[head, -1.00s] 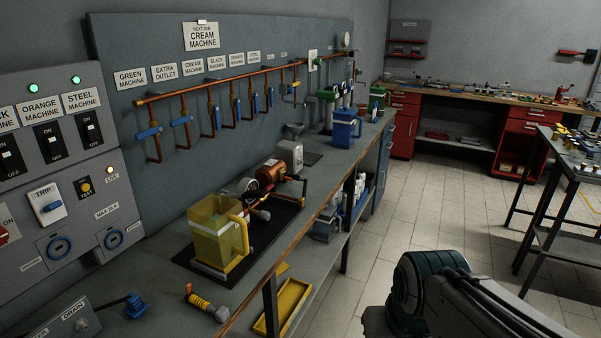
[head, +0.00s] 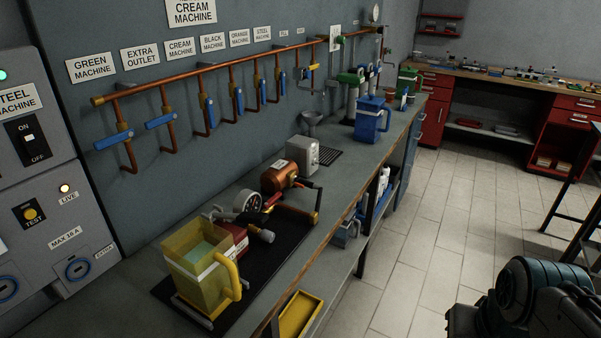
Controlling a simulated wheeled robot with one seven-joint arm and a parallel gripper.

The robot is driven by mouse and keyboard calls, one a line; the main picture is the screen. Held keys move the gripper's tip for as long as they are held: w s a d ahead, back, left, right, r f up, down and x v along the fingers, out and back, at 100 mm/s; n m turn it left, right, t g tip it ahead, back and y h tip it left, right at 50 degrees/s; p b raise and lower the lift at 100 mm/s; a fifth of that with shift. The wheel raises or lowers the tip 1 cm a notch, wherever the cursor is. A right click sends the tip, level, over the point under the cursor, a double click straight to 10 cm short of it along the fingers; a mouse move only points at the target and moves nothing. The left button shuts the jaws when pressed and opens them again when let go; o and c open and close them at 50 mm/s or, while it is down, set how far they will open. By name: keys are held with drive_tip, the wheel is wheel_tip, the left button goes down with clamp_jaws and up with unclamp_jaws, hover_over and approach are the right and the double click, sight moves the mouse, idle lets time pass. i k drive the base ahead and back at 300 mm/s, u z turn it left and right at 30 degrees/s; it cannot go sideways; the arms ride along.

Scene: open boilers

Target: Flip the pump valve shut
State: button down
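I cannot pick out for certain which part is the pump valve. On the bench, a pump rig on a black mat (head: 168,291) has a translucent yellow jug-shaped tank (head: 195,272), a round gauge (head: 247,201), a copper-coloured cylinder (head: 279,177) and a grey-ended fitting (head: 260,234) beside the gauge. On the wall, a copper pipe (head: 180,77) carries several blue-lever valves. My gripper is not in view; only part of my arm shows at bottom right.
A grey switch panel (head: 50,185) stands at the left. Further along the bench are a grey box (head: 302,154), a funnel (head: 311,119) and a blue jug (head: 370,120). A yellow tray (head: 300,314) is below the bench. The tiled floor (head: 420,230) to the right is clear.

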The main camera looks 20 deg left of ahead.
sight(273, 198)
drive_tip(key=u, duration=0.6)
drive_tip(key=i, duration=0.8)
drive_tip(key=u, duration=0.8)
